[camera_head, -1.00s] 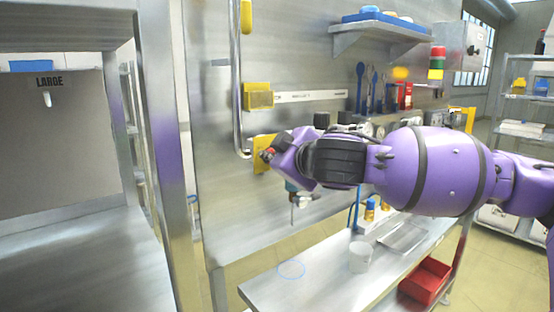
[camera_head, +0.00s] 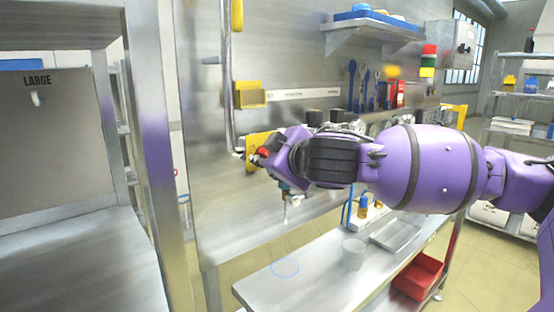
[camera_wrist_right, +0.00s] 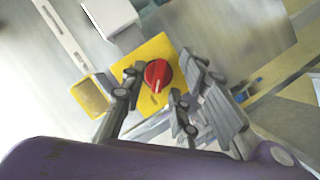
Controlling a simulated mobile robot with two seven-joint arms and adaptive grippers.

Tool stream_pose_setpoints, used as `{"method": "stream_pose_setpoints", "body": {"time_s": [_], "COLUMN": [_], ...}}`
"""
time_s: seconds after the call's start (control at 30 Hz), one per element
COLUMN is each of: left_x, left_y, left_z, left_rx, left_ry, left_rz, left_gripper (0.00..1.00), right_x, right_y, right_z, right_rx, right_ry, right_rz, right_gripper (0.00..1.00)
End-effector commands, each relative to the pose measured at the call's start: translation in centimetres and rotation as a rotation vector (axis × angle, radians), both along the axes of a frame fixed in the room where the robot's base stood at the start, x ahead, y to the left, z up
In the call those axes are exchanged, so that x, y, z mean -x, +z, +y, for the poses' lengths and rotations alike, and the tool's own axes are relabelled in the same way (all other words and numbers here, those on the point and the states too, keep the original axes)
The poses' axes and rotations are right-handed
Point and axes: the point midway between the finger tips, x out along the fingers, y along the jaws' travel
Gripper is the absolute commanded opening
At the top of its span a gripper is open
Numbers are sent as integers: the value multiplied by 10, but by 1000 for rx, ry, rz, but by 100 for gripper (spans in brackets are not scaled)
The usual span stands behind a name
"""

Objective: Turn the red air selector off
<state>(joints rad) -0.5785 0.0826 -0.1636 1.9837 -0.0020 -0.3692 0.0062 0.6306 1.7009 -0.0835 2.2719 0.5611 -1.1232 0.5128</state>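The red air selector is a round red knob (camera_wrist_right: 158,74) on a yellow plate (camera_wrist_right: 154,49) in the right wrist view. A small white mark shows at the knob's lower edge. My right gripper (camera_wrist_right: 158,88) is open, with one finger on each side of the knob. I cannot tell whether the fingers touch it. In the head view my right arm reaches in from the right, and the red knob (camera_head: 262,153) shows partly beside my wrist against the yellow plate (camera_head: 252,141) on the steel panel. My left gripper is not in view.
A yellow box (camera_head: 250,95) sits above the plate, beside a vertical metal pipe (camera_head: 229,90). Below is a steel bench (camera_head: 300,290) with a clear cup (camera_head: 354,254). A red bin (camera_head: 419,276) is under it. A steel frame post (camera_head: 152,130) stands at the left.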

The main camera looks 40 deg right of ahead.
Motion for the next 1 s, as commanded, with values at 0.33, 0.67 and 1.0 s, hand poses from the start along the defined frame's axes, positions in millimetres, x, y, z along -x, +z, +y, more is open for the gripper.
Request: {"method": "stream_pose_setpoints", "body": {"time_s": [0.33,0.67,1.0], "left_x": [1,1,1], "left_y": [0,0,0], "left_z": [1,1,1], "left_rx": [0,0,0], "left_ry": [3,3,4], "left_rz": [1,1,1], "left_gripper": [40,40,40], "right_x": [24,53,69], "right_y": [4,13,17], "right_z": [6,12,14], "right_rx": [3,-6,0], "right_ry": [2,2,-1], "right_rz": [7,2,6], "right_gripper": [28,28,28]}}
